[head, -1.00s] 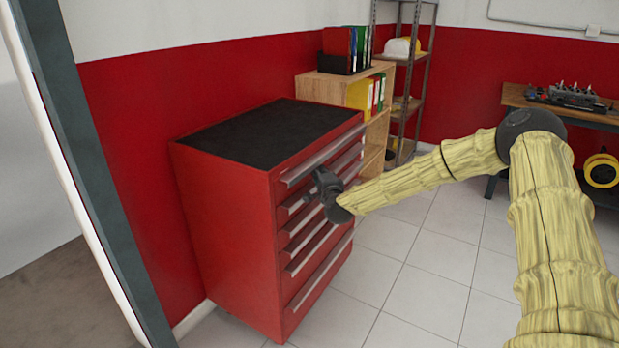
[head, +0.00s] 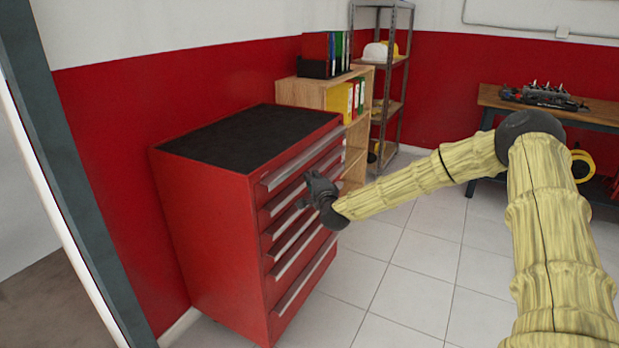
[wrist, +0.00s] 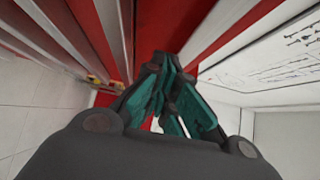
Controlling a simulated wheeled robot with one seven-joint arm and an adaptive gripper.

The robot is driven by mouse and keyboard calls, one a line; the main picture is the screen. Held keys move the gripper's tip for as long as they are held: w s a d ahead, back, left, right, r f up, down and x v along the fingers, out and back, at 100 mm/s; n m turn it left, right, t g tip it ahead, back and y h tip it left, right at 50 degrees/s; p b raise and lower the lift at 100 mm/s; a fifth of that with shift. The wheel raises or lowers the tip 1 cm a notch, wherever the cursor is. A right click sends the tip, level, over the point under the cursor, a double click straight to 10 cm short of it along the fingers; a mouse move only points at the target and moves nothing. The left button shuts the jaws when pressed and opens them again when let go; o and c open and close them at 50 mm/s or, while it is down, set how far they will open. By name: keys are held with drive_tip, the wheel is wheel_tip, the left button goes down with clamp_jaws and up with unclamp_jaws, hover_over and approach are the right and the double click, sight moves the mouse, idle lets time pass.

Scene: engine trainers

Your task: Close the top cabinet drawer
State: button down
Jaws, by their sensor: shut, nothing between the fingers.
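The red tool cabinet (head: 205,220) with a black top (head: 255,140) stands against the red wall at left centre in the head view. Its top drawer (head: 300,165) has a long metal handle strip; it looks about flush with the drawers below, though a small gap cannot be ruled out. My gripper (head: 312,188) is shut and empty in front of the upper drawers, just below the top handle. In the wrist view my gripper (wrist: 165,85) points at the red drawer fronts between metal handle strips; whether it touches them is unclear.
A wooden shelf (head: 310,92) with binders stands behind the cabinet, beside a metal rack (head: 400,65). A workbench (head: 490,97) with an engine part is at the back right. A door frame (head: 60,150) is at left. The tiled floor (head: 400,270) is clear.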

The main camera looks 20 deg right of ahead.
drive_tip(key=s+a, duration=0.1)
drive_tip(key=s, duration=0.6)
drive_tip(key=s+a+f+n+g+y+p, duration=0.2)
drive_tip(key=s+a+f+n+g+y, duration=0.3)
drive_tip(key=s+a+f, duration=0.6)
drive_tip(key=s+a+f+n+g+p, duration=0.2)
drive_tip(key=s+a+f+n+g, duration=0.3)
drive_tip(key=s+a+f, duration=0.7)
drive_tip(key=s+d+f+n+g+p, duration=0.1)
drive_tip(key=s+f+n+g, duration=0.1)
drive_tip(key=s, duration=0.9)
drive_tip(key=s+d+f+n+g+h+p, duration=0.1)
drive_tip(key=s+d+f+n+g, duration=0.1)
drive_tip(key=s, duration=0.8)
drive_tip(key=s+d+f+n+g+h+p, duration=0.1)
drive_tip(key=s+f+n, duration=0.4)
drive_tip(key=s, duration=0.6)
drive_tip(key=g+p, duration=0.1)
drive_tip(key=g, duration=0.1)
drive_tip(key=shift+s+d+g, duration=0.25)
drive_tip(key=shift+s+g, duration=0.05)
drive_tip(key=shift+g, duration=0.1)
